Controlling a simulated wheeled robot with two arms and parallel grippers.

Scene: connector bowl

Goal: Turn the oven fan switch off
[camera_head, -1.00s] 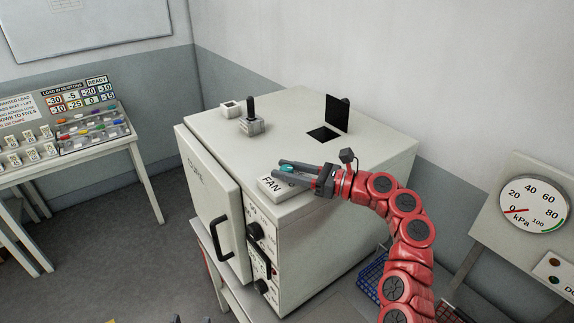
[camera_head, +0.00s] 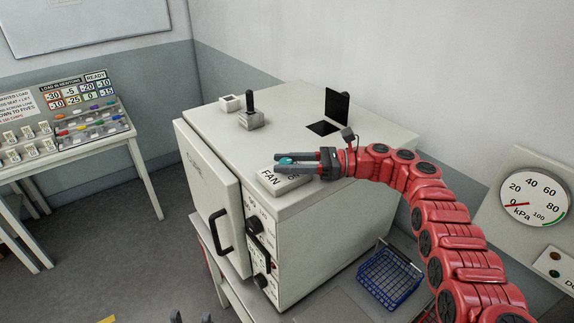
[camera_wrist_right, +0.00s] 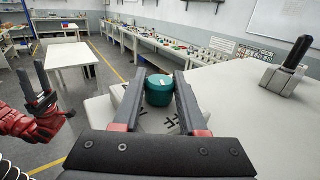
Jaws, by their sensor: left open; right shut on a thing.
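The fan switch is a white block (camera_head: 268,182) marked FAN on top of the oven (camera_head: 330,215), near its front edge. It carries a round teal knob (camera_head: 286,161), which also shows in the right wrist view (camera_wrist_right: 159,90). My right gripper (camera_head: 278,159) reaches in from the right, its two fingers shut on the sides of the knob. Part of an OFF marking shows beneath the fingers in the wrist view; I cannot tell which setting the knob points to. My left gripper (camera_wrist_right: 47,92) is open and empty, away from the switch; only its tips show in the head view.
A black-handled lever (camera_head: 250,112), a small white box (camera_head: 230,104) and an opening with a raised black flap (camera_head: 337,108) are on the oven top. The oven door (camera_head: 208,205) stands ajar. A blue wire basket (camera_head: 390,277) sits to the right.

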